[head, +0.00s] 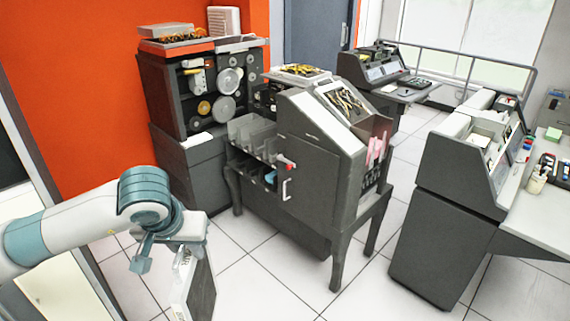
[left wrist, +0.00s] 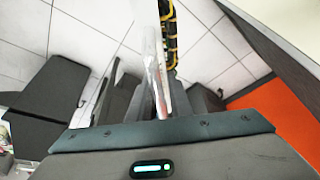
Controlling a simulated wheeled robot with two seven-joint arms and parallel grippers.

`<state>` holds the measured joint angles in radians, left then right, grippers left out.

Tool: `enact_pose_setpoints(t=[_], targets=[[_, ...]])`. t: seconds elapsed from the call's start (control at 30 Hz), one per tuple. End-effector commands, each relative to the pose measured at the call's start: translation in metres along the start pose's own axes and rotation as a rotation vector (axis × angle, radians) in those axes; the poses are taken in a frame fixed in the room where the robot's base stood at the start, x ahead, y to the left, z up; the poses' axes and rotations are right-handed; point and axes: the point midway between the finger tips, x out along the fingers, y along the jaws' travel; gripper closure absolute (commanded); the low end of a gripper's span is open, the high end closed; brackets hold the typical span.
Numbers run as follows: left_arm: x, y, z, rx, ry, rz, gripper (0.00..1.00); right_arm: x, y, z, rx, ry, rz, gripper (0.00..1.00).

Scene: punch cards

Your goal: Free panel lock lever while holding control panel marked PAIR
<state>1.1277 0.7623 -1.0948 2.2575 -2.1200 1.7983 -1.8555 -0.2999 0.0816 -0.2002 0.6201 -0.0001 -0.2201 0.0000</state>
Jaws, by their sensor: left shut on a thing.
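My left gripper (head: 178,252) is at the lower left of the head view, shut on a panel (head: 201,290). The panel hangs below the gripper, tilted, with a dark grey face and a pale edge. Its lower end is cut off by the frame. In the left wrist view the panel (left wrist: 152,60) shows nearly edge-on. I cannot read a PAIR mark on it. A small red knob (head: 288,164) sits on the front of the grey card machine (head: 310,170), above a white handle (head: 286,190). I cannot tell whether the knob is the lock lever. My right gripper is out of view.
A tall tape-reel cabinet (head: 185,115) stands against the orange wall (head: 75,75). A grey console (head: 445,200) and a light desk (head: 545,215) are at the right. White tiled floor (head: 265,285) is clear between my left gripper and the card machine.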

Motion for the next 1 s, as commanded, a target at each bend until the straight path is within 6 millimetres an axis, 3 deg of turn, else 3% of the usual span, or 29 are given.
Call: enact_pose_setpoints(t=[0.2, 0.33, 0.57, 1.0], targets=[[-0.002, 0.0, -0.002, -0.001, 0.007, 0.002, 1.0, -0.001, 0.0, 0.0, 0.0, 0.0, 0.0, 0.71], [-0.001, 0.0, -0.002, -0.001, 0.006, 0.002, 1.0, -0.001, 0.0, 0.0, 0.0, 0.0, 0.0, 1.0], [0.017, 0.0, 0.009, -0.005, 0.002, 0.001, 1.0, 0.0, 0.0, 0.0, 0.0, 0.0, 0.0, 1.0], [0.089, 0.0, 0.063, -0.006, 0.0, 0.0, 1.0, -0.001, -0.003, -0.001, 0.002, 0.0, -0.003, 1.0]])
